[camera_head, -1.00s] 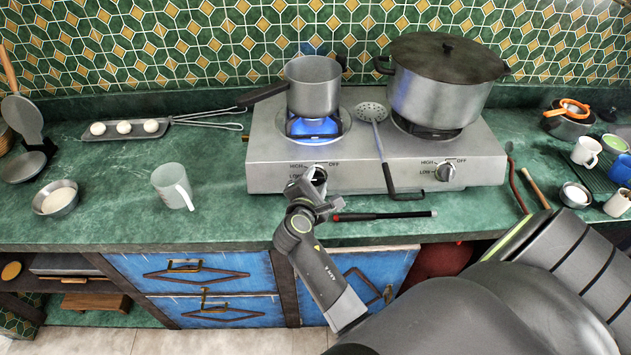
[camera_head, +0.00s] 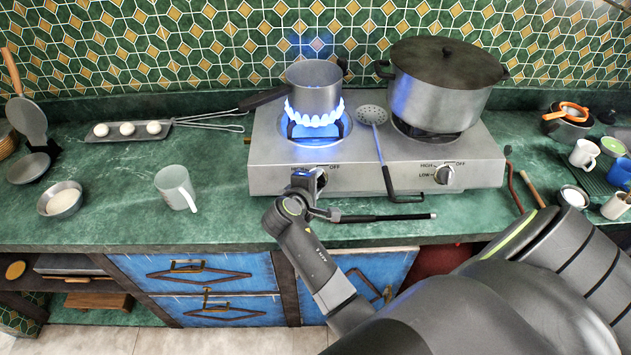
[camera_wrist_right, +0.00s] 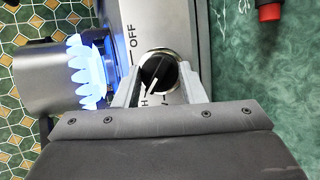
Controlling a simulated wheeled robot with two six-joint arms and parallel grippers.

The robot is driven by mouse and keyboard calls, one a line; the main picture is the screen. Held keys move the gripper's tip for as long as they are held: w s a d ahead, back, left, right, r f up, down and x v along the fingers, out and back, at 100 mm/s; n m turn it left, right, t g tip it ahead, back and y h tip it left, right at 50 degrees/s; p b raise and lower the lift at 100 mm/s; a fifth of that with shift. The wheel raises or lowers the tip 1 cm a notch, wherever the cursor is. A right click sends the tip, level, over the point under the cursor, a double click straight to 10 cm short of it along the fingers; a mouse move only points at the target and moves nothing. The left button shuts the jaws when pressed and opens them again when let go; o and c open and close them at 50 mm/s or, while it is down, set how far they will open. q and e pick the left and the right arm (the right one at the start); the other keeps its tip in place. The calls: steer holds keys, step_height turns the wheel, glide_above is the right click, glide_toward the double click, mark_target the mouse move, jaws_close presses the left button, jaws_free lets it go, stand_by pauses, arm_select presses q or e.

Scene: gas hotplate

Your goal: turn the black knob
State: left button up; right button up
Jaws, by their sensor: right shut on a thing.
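The black knob (camera_wrist_right: 160,74) with a silver rim is on the front of the hotplate, below the left burner. In the right wrist view its white mark points down toward a label starting with H, away from OFF. My right gripper (camera_head: 309,182) is at the knob, with one finger on each side of it, shut on it. In the head view the gripper mostly hides the knob. A tall blue-white flame (camera_head: 314,116) burns around the base of the small pot (camera_head: 314,85). My left gripper is not in view.
The hotplate (camera_head: 268,176) also has a right knob (camera_head: 444,175), below the large lidded pot (camera_head: 438,92). A skimmer (camera_head: 379,150) hangs over its front edge. A black rod with a red end (camera_wrist_right: 269,11) lies on the counter near the gripper. A cup (camera_head: 175,186) stands left.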

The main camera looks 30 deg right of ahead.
steer(key=shift+r+m, duration=0.1)
steer(key=shift+m, duration=0.6)
steer(key=shift+g, duration=0.3)
steer(key=o, duration=1)
steer(key=shift+d, duration=0.1)
steer(key=shift+p, duration=0.3)
